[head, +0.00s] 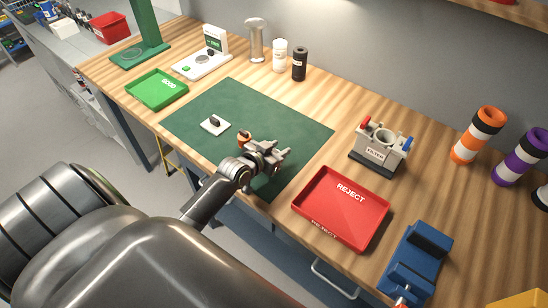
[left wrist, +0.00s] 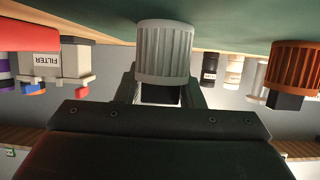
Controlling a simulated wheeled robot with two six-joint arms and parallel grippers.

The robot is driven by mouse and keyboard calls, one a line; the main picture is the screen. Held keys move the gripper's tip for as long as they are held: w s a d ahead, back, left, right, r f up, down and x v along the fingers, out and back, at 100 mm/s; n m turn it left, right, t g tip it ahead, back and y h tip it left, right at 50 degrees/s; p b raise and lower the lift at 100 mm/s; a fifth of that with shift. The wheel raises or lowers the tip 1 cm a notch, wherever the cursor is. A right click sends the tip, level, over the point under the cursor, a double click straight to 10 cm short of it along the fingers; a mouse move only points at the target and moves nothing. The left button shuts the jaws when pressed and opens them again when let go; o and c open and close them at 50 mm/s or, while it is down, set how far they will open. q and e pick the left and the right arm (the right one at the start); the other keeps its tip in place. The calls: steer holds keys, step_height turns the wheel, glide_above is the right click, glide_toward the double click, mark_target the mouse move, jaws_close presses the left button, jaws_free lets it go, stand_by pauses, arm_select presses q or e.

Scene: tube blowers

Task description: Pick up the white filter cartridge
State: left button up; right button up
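The white filter cartridge (left wrist: 163,50) is ribbed with a dark block-shaped handle, and shows in the left wrist view, which is upside down. In the head view I cannot make it out; my left gripper (head: 277,153) seems to cover it. My left gripper (left wrist: 161,92) has its fingers on either side of the dark handle, apparently with small gaps. It is low over the green mat (head: 240,100). An orange ribbed cartridge (left wrist: 293,68) with a dark handle stands close by; it also shows beside the gripper in the head view (head: 243,139). My right gripper is not in view.
A small white plate with a dark block (head: 215,124) lies on the mat. A red reject tray (head: 342,208) and a grey filter fixture (head: 379,147) stand to the right. A green tray (head: 157,89) is at the left. The mat's back part is clear.

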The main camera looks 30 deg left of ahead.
arm_select(q)
steer(key=shift+s+f, duration=0.15)
steer(key=c, duration=0.3)
